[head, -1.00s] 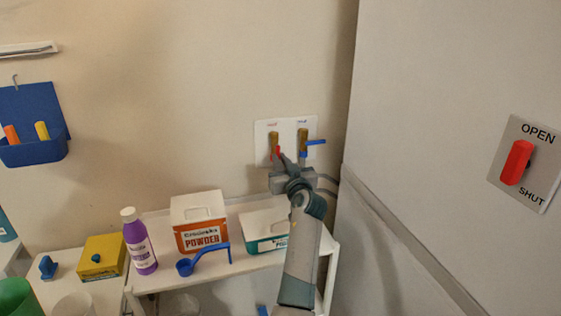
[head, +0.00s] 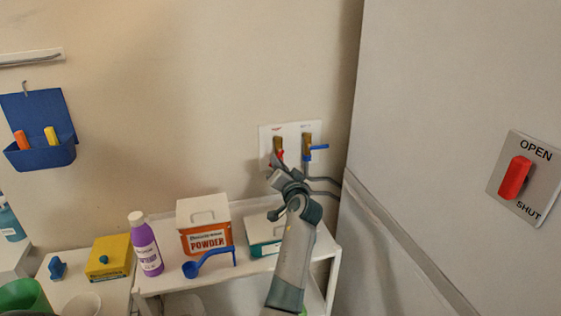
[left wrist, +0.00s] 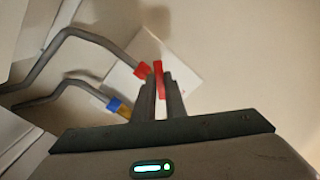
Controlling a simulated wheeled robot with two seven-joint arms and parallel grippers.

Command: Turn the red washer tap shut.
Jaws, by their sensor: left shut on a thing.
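The red washer tap (head: 281,155) is on a white wall plate (head: 265,135), on a brass valve, partly hidden by my left gripper (head: 272,172). In the left wrist view the two grey fingers (left wrist: 161,98) are closed around the red lever (left wrist: 158,72), whose end shows between them. A red collar (left wrist: 143,70) with a grey hose is just beside it. The blue tap (head: 318,147) is to the right, its lever pointing sideways to the right. A blue collar (left wrist: 114,104) shows lower left in the wrist view. My right gripper is not in view.
Below is a white shelf (head: 160,283) with a powder box (head: 203,222), a blue scoop (head: 205,262), a purple bottle (head: 147,247) and a teal-and-white box (head: 262,232). Right is a large pale panel with a red OPEN/SHUT switch (head: 515,177). Grey hoses (head: 325,181) run right of my gripper.

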